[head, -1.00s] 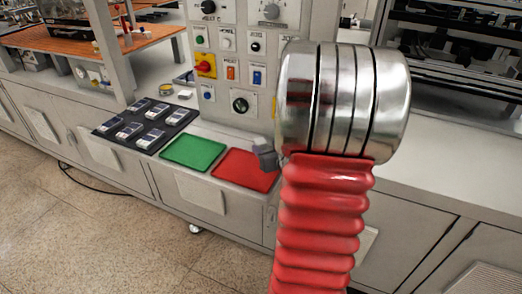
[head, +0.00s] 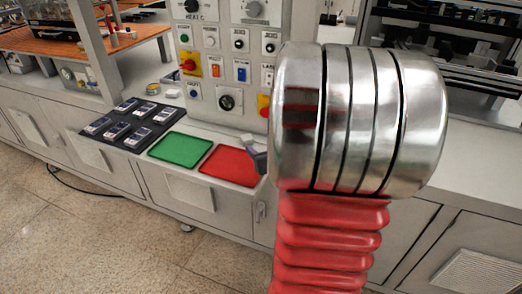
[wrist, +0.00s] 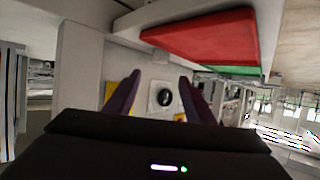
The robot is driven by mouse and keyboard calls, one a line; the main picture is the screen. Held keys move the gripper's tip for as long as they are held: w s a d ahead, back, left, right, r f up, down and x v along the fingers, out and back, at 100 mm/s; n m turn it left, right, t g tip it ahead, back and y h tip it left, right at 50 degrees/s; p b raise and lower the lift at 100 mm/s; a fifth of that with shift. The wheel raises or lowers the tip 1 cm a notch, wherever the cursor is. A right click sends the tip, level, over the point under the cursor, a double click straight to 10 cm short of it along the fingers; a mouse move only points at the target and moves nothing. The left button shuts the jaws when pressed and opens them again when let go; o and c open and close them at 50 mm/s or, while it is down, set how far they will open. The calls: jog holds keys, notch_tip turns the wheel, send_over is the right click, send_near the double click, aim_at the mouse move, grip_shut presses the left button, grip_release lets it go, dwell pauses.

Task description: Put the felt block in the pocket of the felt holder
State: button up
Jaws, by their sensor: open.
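I cannot make out a felt block or a felt holder with a pocket in either view. In the wrist view, my gripper (wrist: 160,92) has its two dark purple fingers spread apart, with nothing held between them. Beyond the gap is a control panel with a black round knob (wrist: 164,97). In the head view only a small dark part of my gripper (head: 257,158) shows, above the right side of the red tray. My large metal wrist joint and red ribbed sleeve hide the rest and the bench behind them.
On the bench lie a black tray (head: 106,136) with several small grey-and-white pieces, a green tray (head: 180,150) and a red tray (head: 228,166); both coloured trays look empty. A control panel (head: 226,56) with knobs and buttons rises behind. An orange surface (head: 85,42) is at the far left.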

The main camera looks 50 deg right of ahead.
jog(key=shift+w, duration=0.1)
jog(key=shift+w+a+r, duration=0.15)
jog(key=shift+a+r, duration=0.05)
jog(key=a+r+n+g, duration=0.1)
jog(key=a+r+g, duration=0.35)
jog(key=a, duration=0.95)
jog(key=s+a+r+n+y, duration=0.1)
jog(key=s+a, duration=0.3)
jog(key=a, duration=0.3)
jog(key=s+a+r+n+g+y, duration=0.1)
jog(key=s+a+y, duration=0.1)
jog(key=s+a, duration=0.2)
jog(key=s+a+r+n+g+y, duration=0.1)
jog(key=s+a, duration=0.3)
jog(key=a, duration=0.6)
jog(key=shift+s+a+r+n+y, duration=0.15)
jog(key=shift+s+a+n+y, duration=0.2)
jog(key=shift+y, duration=0.35)
jog(key=shift+o, duration=0.5)
jog(key=shift+d, duration=0.15)
